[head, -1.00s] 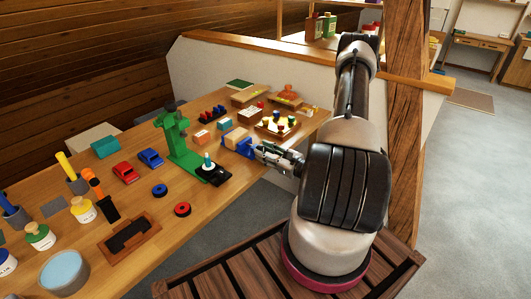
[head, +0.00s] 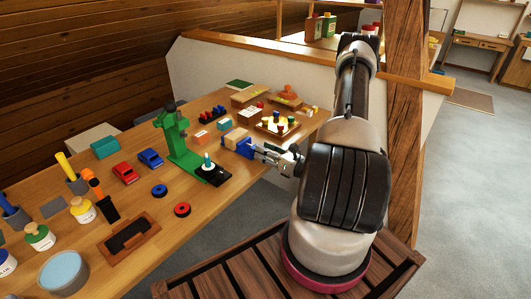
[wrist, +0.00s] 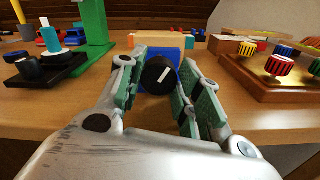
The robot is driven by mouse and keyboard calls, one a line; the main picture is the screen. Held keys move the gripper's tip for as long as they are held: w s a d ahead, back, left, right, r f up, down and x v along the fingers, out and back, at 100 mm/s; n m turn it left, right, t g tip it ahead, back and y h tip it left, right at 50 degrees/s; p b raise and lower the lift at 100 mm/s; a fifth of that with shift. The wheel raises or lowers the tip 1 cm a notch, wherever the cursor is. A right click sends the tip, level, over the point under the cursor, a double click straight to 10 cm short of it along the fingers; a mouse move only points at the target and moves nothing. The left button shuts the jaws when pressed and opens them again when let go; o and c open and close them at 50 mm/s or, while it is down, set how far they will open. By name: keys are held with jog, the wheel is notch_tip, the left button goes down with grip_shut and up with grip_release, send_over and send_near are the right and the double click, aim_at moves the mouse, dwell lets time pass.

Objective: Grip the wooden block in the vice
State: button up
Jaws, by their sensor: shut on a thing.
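The blue vice (head: 243,149) stands on the workbench near its front edge, to the right of the green press. The pale wooden block (head: 235,135) sits at the vice; it also shows behind the knob in the wrist view (wrist: 158,40). I cannot tell whether the jaws touch the block. The vice's round black knob (wrist: 160,76) with a white mark faces my wrist camera. My gripper (wrist: 165,78) has its green-padded fingers on either side of the knob and is shut on it. It also shows at the vice in the head view (head: 256,150).
A wooden tray of coloured knobs (head: 277,127) lies close on the right. Red and blue toy cars, rings and pots fill the left bench. The floor beyond the bench's front edge is clear.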

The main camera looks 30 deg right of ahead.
dwell(0.4)
jog(key=o, duration=1)
jog(key=shift+o, duration=0.2)
jog(key=v, duration=1.2)
jog(key=shift+c, duration=0.3)
